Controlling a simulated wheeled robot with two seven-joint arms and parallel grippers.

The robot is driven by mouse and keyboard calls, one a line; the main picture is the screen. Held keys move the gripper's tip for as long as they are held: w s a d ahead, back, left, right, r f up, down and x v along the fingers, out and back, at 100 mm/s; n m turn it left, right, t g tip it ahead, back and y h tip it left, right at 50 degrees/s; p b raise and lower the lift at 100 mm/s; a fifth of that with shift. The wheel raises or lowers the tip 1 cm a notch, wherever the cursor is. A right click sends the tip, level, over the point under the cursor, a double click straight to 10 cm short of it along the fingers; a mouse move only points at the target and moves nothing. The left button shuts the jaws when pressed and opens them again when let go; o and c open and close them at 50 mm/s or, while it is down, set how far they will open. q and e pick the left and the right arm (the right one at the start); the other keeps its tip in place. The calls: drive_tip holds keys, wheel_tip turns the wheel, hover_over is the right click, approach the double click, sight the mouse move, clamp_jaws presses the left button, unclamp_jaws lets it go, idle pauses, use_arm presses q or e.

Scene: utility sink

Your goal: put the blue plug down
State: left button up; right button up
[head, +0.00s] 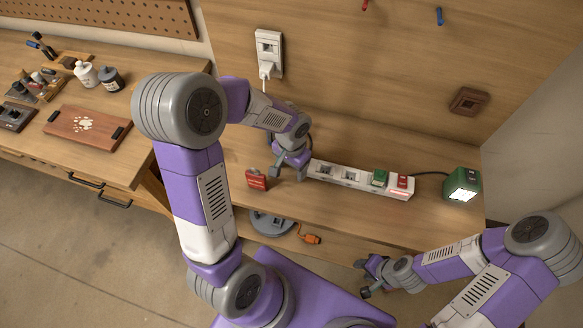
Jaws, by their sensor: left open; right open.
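I cannot make out a blue plug; my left arm and gripper hide part of the bench. My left gripper (288,174) is open and low over the bench, at the left end of the white power strip (325,171). Whether it touches anything is unclear. The strip has empty-looking sockets at its left and middle. A green plug (379,177) sits toward its right end, beside a red block (402,183). My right gripper (361,278) is open and empty, in front of the bench's front edge and away from the strip.
A red block (257,180) stands on the bench just left of my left gripper. A lit green lamp (462,184) is at the right. A white wall outlet (268,52) holds a white plug. An orange connector (311,239) lies below the front edge. The bench's right front is clear.

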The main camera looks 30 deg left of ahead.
use_arm(q)
clamp_jaws()
idle(0.3)
unclamp_jaws()
idle(0.3)
drive_tip(key=shift+r, duration=0.1)
